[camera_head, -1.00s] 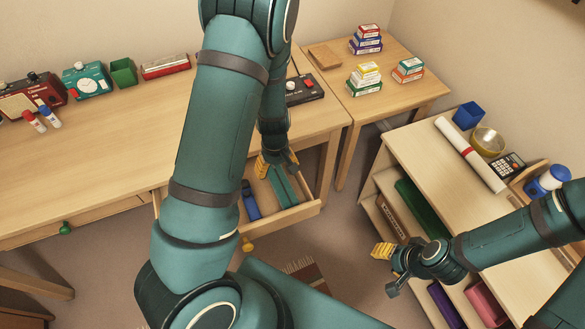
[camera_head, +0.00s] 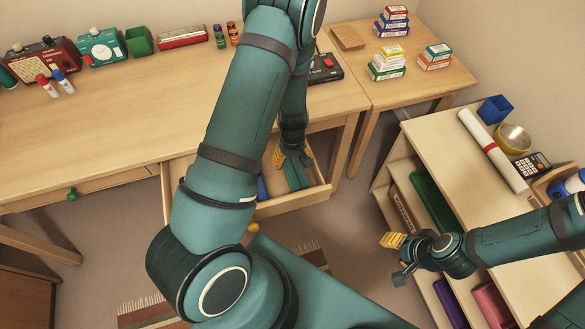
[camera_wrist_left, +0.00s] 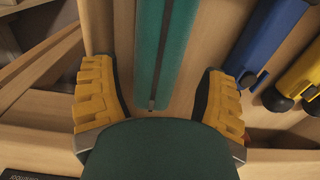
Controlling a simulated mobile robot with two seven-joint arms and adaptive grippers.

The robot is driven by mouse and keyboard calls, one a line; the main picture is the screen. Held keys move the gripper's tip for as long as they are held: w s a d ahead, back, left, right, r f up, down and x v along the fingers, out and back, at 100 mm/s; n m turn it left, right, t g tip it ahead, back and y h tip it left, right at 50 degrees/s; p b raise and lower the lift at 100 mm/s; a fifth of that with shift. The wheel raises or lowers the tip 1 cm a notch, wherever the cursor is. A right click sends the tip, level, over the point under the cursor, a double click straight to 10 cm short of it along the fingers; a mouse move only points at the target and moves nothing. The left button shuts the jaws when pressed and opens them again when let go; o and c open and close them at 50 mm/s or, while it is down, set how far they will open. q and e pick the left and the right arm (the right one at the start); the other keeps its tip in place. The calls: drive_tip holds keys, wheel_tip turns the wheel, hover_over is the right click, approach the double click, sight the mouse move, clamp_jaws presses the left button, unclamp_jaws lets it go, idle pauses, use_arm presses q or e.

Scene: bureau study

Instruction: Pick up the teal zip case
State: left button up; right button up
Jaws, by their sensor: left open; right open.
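The teal zip case (camera_head: 297,178) is a long, narrow teal thing lying in the open drawer (camera_head: 300,204) under the desk. My left gripper (camera_head: 292,159) is open and reaches down into the drawer at the case's far end, hiding part of it. In the left wrist view the case (camera_wrist_left: 166,45) runs between the two yellow-padded fingers (camera_wrist_left: 155,78), with a gap on both sides. My right gripper (camera_head: 395,260) is open and empty, in front of the shelf unit on the right.
Drawer walls stand close around. The desk top (camera_head: 150,120) is mostly clear. The shelf unit (camera_head: 440,135) stands right.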

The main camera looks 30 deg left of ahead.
sight(292, 164)
use_arm(q)
wheel_tip(292, 164, down, 4)
drive_tip(key=shift+w+a+f+b, duration=0.1)
drive_tip(key=shift+f+b, duration=0.1)
drive_tip(key=shift+b, duration=0.45)
drive_tip(key=shift+r, duration=0.1)
drive_tip(key=c, duration=0.9)
drive_tip(key=shift+c, duration=0.2)
drive_tip(key=shift+r, duration=0.1)
